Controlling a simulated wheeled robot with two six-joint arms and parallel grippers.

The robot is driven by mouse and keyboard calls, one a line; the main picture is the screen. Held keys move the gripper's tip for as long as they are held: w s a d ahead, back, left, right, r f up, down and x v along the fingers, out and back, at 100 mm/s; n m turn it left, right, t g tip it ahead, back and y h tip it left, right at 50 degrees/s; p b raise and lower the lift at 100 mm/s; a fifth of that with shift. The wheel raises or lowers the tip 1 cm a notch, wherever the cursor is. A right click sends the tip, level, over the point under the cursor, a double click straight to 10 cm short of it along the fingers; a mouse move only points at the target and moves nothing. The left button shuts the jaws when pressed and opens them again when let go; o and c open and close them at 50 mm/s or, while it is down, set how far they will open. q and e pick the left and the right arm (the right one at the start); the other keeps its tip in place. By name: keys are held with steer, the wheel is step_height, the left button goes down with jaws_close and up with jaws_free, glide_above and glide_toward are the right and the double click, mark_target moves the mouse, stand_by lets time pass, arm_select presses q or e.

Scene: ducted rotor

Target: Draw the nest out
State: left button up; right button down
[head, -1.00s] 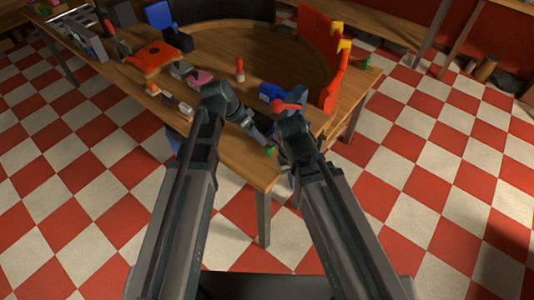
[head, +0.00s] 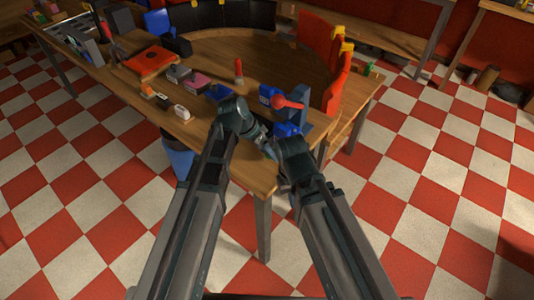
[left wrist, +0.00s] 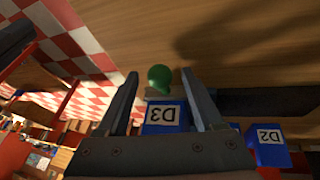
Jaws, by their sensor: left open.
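In the left wrist view a blue block labelled D3 (left wrist: 164,116) with a green round knob (left wrist: 160,77) lies between the fingers of my left gripper (left wrist: 160,74). The gripper is open, with one finger on each side. I cannot tell whether either finger touches. A second blue block labelled D2 (left wrist: 267,147) is just to the right. In the head view my left gripper (head: 264,144) is low at the near table edge, and the green knob is hidden there. My right wrist (head: 295,155) is beside it; its fingers are hidden. I cannot tell which thing is the nest.
A blue fixture with a red ball handle (head: 286,103) stands behind the grippers on the wooden table (head: 215,155). Red curved panels (head: 330,90) stand on the right. An orange plate (head: 150,61) and small parts lie to the left. A blue bin (head: 178,158) is below the table edge.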

arm_select(q)
jaws_close()
stand_by(0.3)
stand_by(1.1)
